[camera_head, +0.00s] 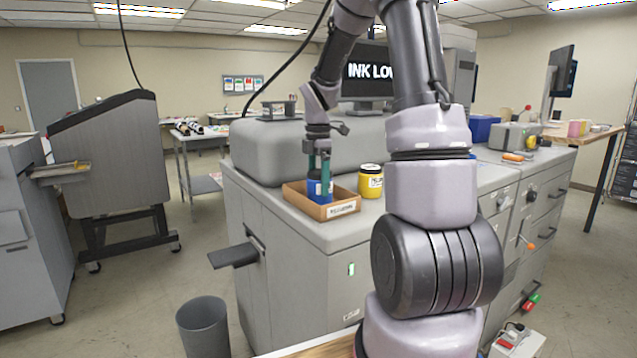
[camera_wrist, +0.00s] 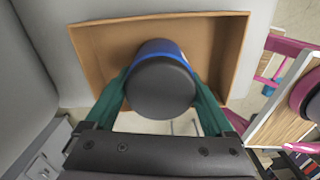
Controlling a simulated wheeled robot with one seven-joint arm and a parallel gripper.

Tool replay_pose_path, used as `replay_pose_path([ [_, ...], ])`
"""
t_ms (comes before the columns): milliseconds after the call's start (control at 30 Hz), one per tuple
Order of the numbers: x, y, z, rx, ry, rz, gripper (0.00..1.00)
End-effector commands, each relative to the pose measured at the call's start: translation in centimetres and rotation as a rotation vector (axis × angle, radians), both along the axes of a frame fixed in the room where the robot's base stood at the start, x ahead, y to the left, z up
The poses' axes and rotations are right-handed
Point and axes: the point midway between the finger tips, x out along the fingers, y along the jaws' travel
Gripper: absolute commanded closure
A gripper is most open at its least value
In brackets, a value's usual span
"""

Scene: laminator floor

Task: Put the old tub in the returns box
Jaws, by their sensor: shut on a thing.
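A blue tub with a dark lid (camera_head: 314,190) is between the fingers of my gripper (camera_head: 319,163), which is shut on it. In the wrist view the tub's dark round lid (camera_wrist: 160,87) fills the space between my green fingers (camera_wrist: 160,95). The box (camera_wrist: 85,45) surrounds it there, and the lid and fingers hide part of the box's floor.
A yellow tub with a dark lid (camera_head: 370,182) stands on the machine top just right of the box. A grey raised housing (camera_head: 265,152) is close behind the box. A monitor (camera_head: 366,75) reads "INK LOW". A grey bin (camera_head: 203,325) stands on the floor in front.

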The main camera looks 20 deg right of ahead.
Motion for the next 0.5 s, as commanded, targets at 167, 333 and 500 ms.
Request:
replay_pose_path([
  [167,0.0,0.0,-0.3,0.000,0.001,0.000,0.00],
  [333,0.0,0.0,-0.2,0.000,0.001,0.000,0.00],
  [500,0.1,0.0,0.8,-0.001,-0.002,-0.001,0.00],
])
